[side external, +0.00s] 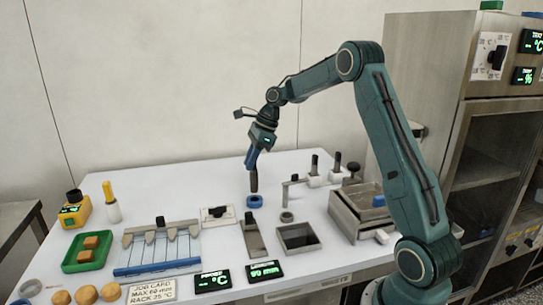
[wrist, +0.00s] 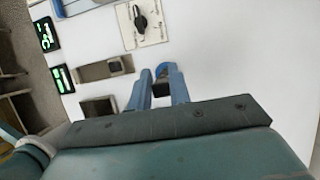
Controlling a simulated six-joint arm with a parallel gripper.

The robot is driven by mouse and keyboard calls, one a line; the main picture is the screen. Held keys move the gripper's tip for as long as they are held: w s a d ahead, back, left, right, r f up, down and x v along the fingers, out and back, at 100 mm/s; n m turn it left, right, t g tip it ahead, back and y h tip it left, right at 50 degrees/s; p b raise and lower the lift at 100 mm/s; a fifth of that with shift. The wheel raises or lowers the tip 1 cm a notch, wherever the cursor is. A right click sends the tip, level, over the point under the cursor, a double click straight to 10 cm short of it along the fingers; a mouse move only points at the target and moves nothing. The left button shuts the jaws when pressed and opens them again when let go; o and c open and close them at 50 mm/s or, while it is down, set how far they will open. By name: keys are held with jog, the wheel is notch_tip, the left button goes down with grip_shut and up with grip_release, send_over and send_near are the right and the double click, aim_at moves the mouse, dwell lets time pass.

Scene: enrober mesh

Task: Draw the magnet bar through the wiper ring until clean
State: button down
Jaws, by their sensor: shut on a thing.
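My gripper (side external: 253,158) has blue fingers and is shut on a dark upright bar (side external: 254,182), which I take to be the magnet bar. The bar's surface is too small to judge for cleanness.
A narrow steel tray (side external: 256,248) and a square dark-bottomed tray (side external: 316,243) lie in front. A steel bin (side external: 345,222) stands right. A wire rack (side external: 130,265), green tray (side external: 67,266) and yellow device (side external: 82,212) stand left.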

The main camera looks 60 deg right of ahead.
aim_at(252, 192)
jog(key=shift+f, duration=4.8)
jog(key=shift+r, duration=5.6)
